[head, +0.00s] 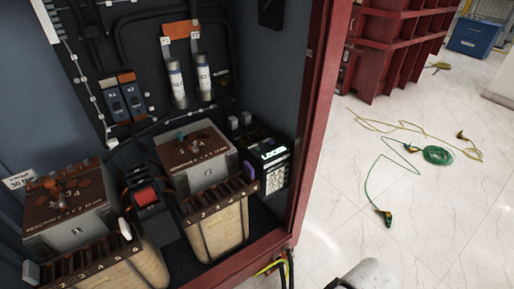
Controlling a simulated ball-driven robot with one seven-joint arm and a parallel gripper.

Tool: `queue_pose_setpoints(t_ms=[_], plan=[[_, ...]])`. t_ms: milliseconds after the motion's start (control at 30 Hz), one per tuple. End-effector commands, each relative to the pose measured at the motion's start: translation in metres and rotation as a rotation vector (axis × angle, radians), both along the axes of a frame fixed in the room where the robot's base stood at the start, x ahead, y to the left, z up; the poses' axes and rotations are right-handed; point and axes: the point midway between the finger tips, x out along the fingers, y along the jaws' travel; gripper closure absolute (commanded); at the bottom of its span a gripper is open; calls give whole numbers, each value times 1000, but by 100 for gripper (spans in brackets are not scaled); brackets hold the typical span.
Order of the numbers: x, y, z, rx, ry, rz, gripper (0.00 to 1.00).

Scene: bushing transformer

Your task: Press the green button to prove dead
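A dark box with a lit green display (273,154) stands at the right side inside the open cabinet, beside a transformer block (195,155). Small pale marks or keys show on its face below the display, too small to read. I cannot make out a distinct green button on it. A small teal-green knob or fitting (180,136) sits on top of that transformer block; I cannot tell if it is a button. My gripper's fingers are not in view.
The red cabinet frame (307,130) edges the opening on the right. A red switch (146,196) sits between two transformers. Green and yellow leads (438,155) lie on the pale tiled floor. A red rack (400,45) stands behind. A grey rounded part shows at the bottom edge.

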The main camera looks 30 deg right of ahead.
Motion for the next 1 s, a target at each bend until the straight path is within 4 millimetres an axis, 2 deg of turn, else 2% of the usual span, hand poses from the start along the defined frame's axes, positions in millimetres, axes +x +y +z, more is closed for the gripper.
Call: queue_pose_setpoints(t_ms=[33, 267, 1000], plan=[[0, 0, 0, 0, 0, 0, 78], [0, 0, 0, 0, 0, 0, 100], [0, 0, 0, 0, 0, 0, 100]])
